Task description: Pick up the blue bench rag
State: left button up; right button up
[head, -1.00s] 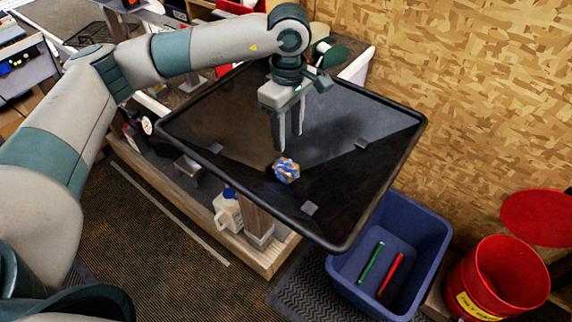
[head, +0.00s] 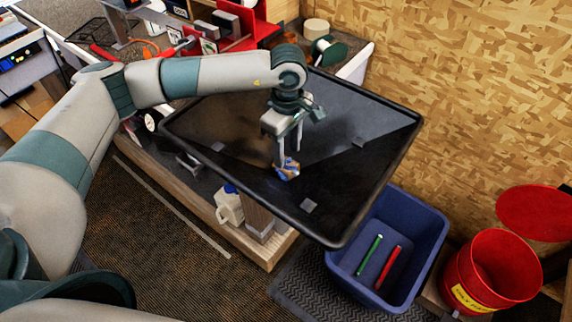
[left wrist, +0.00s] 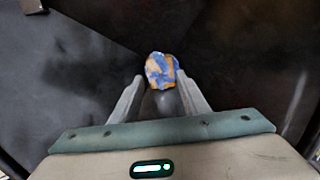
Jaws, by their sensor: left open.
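The blue bench rag (head: 288,170) is a small crumpled blue bundle with tan-orange patches. It lies on the black tray (head: 340,222). My left gripper (head: 283,160) points down at the tray, its fingers right at the rag in the head view. In the left wrist view the rag (left wrist: 160,70) shows just beyond and between the two fingertips (left wrist: 163,82). The fingers are apart, and I cannot tell whether either touches the rag. My right gripper is not in view.
Several small grey pads, one of them (head: 308,205), lie on the tray. A blue bin (head: 345,285) holding a green and a red grip stands below the tray's right side. A red bucket (head: 497,270) stands at far right. The chipboard wall (head: 470,90) rises behind.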

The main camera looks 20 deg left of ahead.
aim_at(286, 163)
pick_arm(q)
jog(key=shift+a+f+p, duration=0.15)
jog(key=shift+f+p, duration=0.5)
jog(key=shift+p, duration=0.05)
notch_tip(286, 163, down, 2)
jog(key=shift+f+p, duration=0.1)
jog(key=shift+p, duration=0.35)
jog(key=shift+f, duration=0.3)
jog(key=shift+c, duration=0.2)
jog(key=c, duration=0.6)
